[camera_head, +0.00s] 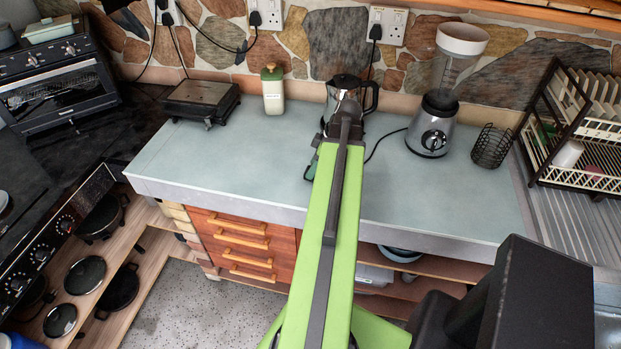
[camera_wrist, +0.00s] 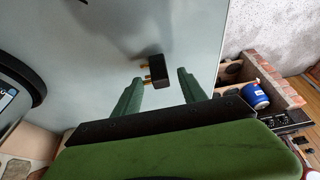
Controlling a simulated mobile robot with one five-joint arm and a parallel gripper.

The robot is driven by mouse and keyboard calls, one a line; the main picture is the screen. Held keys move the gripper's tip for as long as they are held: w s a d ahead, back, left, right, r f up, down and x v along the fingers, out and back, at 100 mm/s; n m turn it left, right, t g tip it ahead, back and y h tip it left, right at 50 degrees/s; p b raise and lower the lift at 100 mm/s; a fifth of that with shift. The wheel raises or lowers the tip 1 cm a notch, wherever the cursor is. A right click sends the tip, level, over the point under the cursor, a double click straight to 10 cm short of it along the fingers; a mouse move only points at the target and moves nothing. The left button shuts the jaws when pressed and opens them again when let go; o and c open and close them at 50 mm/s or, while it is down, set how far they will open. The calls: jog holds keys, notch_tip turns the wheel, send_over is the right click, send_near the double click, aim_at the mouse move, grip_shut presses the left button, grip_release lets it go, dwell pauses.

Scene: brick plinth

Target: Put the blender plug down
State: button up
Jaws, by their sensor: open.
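The black blender plug (camera_wrist: 157,70) shows in the wrist view with its brass pins pointing left. It is between and slightly beyond the tips of my gripper (camera_wrist: 159,77). The green fingers stand apart, with a visible gap on each side of the plug. The pale worktop (camera_wrist: 195,30) is behind it; I cannot tell whether the plug touches it. The blender (camera_head: 435,112) stands upright at the right of the worktop in the head view, its black cord (camera_head: 386,142) running left behind my arm. The plug is hidden there.
A metal kettle (camera_head: 341,92) stands at the back, close to my arm. A green-and-cream bottle (camera_head: 272,92) and a black grill (camera_head: 203,98) are left of it. A wire basket (camera_head: 491,147) and dish rack (camera_head: 575,135) are at right. The left-front worktop is clear.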

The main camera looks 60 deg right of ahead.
jog(key=b+x, duration=0.2)
jog(key=x, duration=0.1)
jog(key=shift+f, duration=0.3)
jog(key=shift+r, duration=0.2)
jog(key=shift+c, duration=0.3)
grip_shut()
